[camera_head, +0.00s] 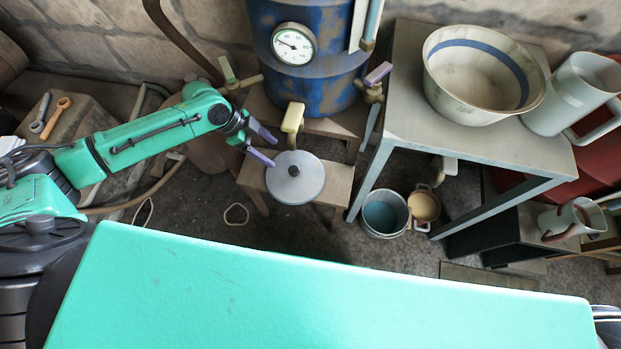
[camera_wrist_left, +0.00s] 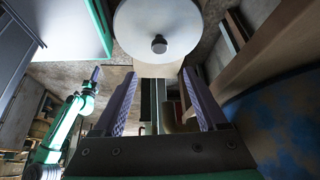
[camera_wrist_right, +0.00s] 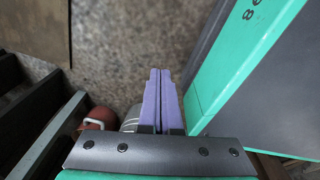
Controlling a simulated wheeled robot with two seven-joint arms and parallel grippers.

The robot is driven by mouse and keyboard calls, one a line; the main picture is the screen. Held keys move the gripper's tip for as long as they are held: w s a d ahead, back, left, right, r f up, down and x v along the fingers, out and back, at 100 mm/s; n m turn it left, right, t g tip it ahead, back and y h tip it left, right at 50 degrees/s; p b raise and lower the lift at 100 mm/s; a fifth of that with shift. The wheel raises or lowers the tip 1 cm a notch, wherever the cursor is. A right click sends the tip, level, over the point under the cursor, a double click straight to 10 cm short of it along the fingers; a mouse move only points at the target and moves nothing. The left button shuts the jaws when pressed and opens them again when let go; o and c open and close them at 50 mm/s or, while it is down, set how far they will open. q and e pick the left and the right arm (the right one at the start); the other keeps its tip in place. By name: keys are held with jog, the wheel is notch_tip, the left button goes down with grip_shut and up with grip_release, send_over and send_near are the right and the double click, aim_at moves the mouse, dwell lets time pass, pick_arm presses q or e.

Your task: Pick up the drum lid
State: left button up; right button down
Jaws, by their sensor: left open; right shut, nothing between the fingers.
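The drum lid (camera_head: 295,178) is a round pale grey disc with a small dark knob (camera_head: 293,170) at its centre. It lies on a low wooden stand (camera_head: 251,176) in front of the blue drum. My left gripper (camera_head: 262,147) is open and empty at the lid's upper left side, its purple fingers apart. In the left wrist view the lid (camera_wrist_left: 158,28) and its knob (camera_wrist_left: 159,45) show beyond the fingertips (camera_wrist_left: 158,78), with nothing between the fingers. My right gripper (camera_wrist_right: 160,72) is shut and empty over the floor in the right wrist view.
A rusty blue drum (camera_head: 313,92) with a gauge (camera_head: 294,44) and taps stands behind the stand. A yellow-handled tap (camera_head: 293,118) is close above the lid. A grey table (camera_head: 420,120) at right carries a bowl (camera_head: 475,80) and a jug (camera_head: 570,95). Two buckets (camera_head: 384,214) stand on the floor.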

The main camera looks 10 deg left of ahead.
pick_arm(q)
send_near(293, 170)
jog(key=f, duration=0.1)
jog(key=b+x, duration=0.2)
jog(key=x, duration=0.7)
jog(key=shift+w+d+f, duration=0.15)
jog(key=shift+d, duration=0.2)
grip_shut()
pick_arm(e)
jog(key=w+a, duration=0.3)
jog(key=shift+w+f, duration=0.3)
jog(key=shift+w, duration=0.1)
